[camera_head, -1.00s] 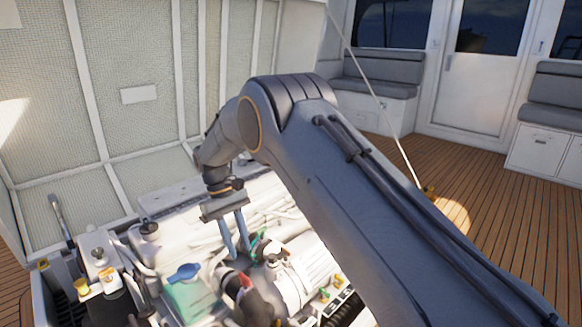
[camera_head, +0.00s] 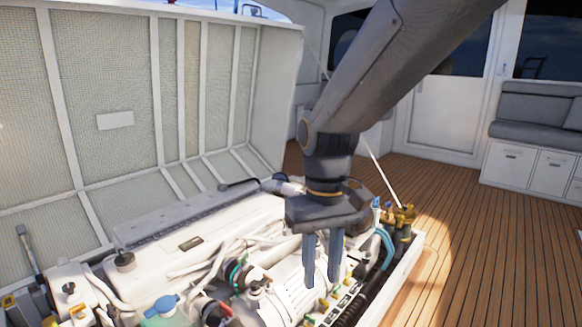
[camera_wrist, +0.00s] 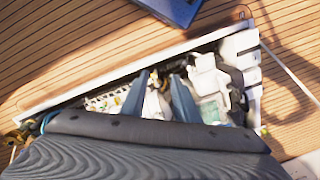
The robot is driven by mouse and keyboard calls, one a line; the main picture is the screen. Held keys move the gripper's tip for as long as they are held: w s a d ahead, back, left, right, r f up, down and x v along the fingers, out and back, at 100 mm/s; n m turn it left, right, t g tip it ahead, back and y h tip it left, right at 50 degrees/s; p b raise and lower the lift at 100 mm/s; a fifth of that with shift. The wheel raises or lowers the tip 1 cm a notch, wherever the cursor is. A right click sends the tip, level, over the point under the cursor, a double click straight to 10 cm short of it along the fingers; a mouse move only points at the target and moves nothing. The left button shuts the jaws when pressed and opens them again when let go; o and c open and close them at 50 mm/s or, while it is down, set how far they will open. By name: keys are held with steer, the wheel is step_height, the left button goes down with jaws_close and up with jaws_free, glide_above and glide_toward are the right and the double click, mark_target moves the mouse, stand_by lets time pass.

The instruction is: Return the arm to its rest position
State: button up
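My gripper (camera_head: 322,283) hangs with its two blue-grey fingers pointing down over the right part of the engine (camera_head: 215,245). A gap shows between the fingers, and nothing is seen in it. The wrist view also shows my gripper (camera_wrist: 159,77) with its fingers apart above the engine bay. My arm rises from the wrist to the upper right in the head view. From the head view I cannot tell whether the fingertips touch the engine parts below.
The raised hatch lid (camera_head: 115,140) stands behind and left of the engine. A thin strut (camera_head: 383,180) slants down to the bay's right side near brass fittings (camera_head: 404,214). Wooden deck (camera_head: 470,240) lies clear at right. A grey-cushioned bench (camera_head: 535,125) stands beyond.

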steer(key=s+d+f+m+t, duration=0.1)
steer(key=s+d+f+m, duration=0.1)
steer(key=s+d, duration=0.6)
steer(key=s+d+r+m+p, duration=0.1)
steer(key=d+r+p, duration=0.4)
steer(key=p, duration=0.9)
step_height(320, 180, up, 3)
steer(key=shift+s+d+f+m, duration=0.2)
steer(key=shift+s+d+m, duration=0.2)
steer(key=shift+m, duration=0.2)
stand_by(0.8)
